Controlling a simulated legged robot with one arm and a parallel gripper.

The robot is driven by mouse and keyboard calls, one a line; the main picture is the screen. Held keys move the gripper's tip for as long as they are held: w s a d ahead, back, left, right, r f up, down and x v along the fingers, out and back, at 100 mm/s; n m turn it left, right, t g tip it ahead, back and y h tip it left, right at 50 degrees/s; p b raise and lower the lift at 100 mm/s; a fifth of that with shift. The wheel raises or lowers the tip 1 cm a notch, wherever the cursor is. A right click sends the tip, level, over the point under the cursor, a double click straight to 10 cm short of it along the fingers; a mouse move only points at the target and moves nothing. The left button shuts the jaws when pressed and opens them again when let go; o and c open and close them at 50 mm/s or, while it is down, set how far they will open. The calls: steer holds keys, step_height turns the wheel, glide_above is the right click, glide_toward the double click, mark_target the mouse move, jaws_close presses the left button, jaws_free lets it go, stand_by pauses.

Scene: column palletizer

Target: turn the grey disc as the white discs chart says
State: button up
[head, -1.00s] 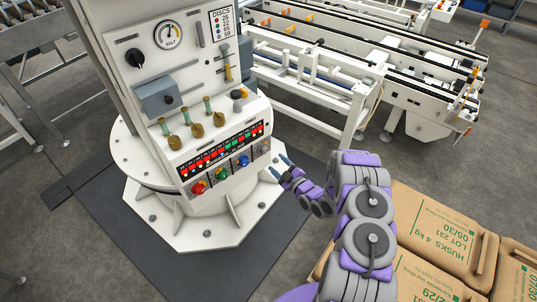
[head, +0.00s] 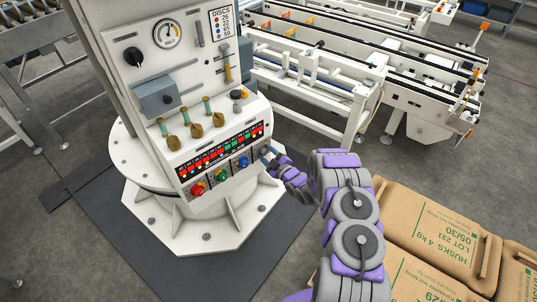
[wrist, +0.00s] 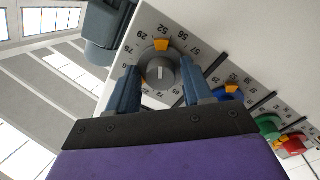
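The grey disc (wrist: 161,74) shows in the wrist view on a panel with a ring of numbers around it. My gripper (wrist: 158,66) is open, with one finger on each side of the disc; narrow gaps seem to remain. In the head view my gripper (head: 271,155) is at the right end of the disc row and largely covers the grey disc. The white discs chart (head: 223,22) lists several rows with coloured dots; the last looks like 59.
Blue (head: 241,162), green (head: 222,176) and red (head: 198,190) discs sit to the left in the head view. Brass-footed levers (head: 196,130) stand above the lit display strip.

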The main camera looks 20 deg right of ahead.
steer(key=c, duration=0.8)
steer(key=shift+m+p, duration=0.35)
steer(key=shift+m, duration=0.05)
steer(key=m+p, duration=0.2)
steer(key=shift+r+m, duration=0.2)
steer(key=shift+m, duration=0.2)
steer(key=m+p, duration=0.1)
steer(key=m, duration=0.3)
steer(key=shift+d+m+p, duration=0.1)
steer(key=shift+m+p, duration=0.2)
steer(key=m, duration=0.4)
steer(key=shift+w+g+p, duration=0.1)
steer(key=shift+g+p, duration=0.2)
steer(key=shift+p, duration=0.05)
steer(key=m, duration=0.5)
steer(key=shift+d, duration=0.15)
